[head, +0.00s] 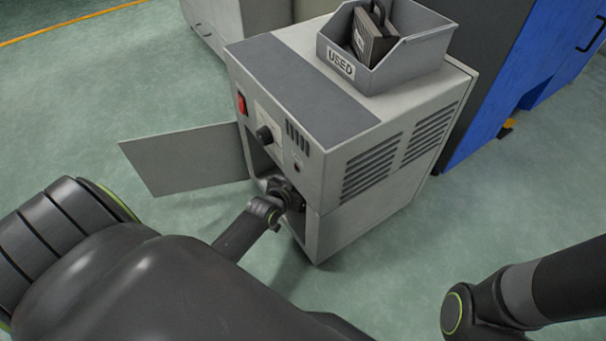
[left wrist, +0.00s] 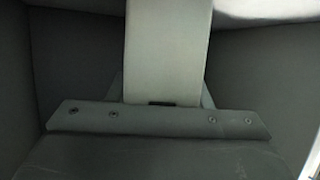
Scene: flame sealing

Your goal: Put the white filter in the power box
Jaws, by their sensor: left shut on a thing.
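The power box (head: 345,175) is a grey cabinet with a red switch and a black knob on its front. Its door (head: 185,160) stands open to the left. My left arm reaches into the lower front opening, and the left gripper is mostly hidden inside there in the head view. In the left wrist view, my left gripper (left wrist: 163,92) is shut on the white filter (left wrist: 168,45), a pale block. Dark walls surround it. The filter's far end is out of frame, so I cannot tell whether it is seated. My right gripper is out of view.
A grey bin (head: 400,62) marked USED stands on the box, with a dark filter-like block (head: 372,38) in it. A blue cabinet (head: 500,75) stands close behind on the right. Green floor is clear in front of the box.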

